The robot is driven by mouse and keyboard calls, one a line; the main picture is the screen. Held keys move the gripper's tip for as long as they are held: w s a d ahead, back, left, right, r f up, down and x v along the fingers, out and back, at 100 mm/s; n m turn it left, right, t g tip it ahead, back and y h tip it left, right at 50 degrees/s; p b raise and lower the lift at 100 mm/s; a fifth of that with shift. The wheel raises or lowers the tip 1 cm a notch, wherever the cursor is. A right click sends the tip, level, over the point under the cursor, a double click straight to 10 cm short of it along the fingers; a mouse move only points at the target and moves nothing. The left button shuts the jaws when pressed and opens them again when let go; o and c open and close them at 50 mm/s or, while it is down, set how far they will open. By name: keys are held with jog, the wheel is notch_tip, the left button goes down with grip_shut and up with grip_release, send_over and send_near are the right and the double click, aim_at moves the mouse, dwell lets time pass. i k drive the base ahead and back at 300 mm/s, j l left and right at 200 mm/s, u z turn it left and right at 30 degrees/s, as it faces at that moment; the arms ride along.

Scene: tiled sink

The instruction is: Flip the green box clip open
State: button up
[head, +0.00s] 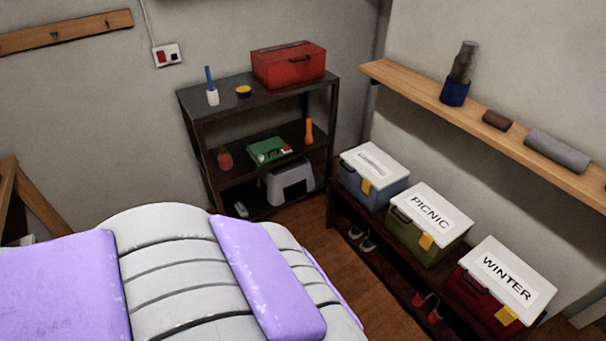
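An olive-green box (411,234) with a white lid marked PICNIC stands in the middle of a row of three boxes on a low dark rack at the right. The lid lies flat on the box, and the clip looks folded down against the front. A dark handle is on the box front, left of the clip. My gripper is not in view, and nothing touches the box.
A blue box (374,190) and a red WINTER box (476,304) flank it, both with yellow clips. A wooden wall shelf (480,130) runs above. A dark shelf unit (256,100) holds a green case (268,151).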

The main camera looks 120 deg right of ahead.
aim_at(425, 241)
jog(key=z, duration=0.45)
jog(key=i+l+z, duration=0.1)
jog(key=z, duration=4.95)
jog(key=k+j, duration=0.05)
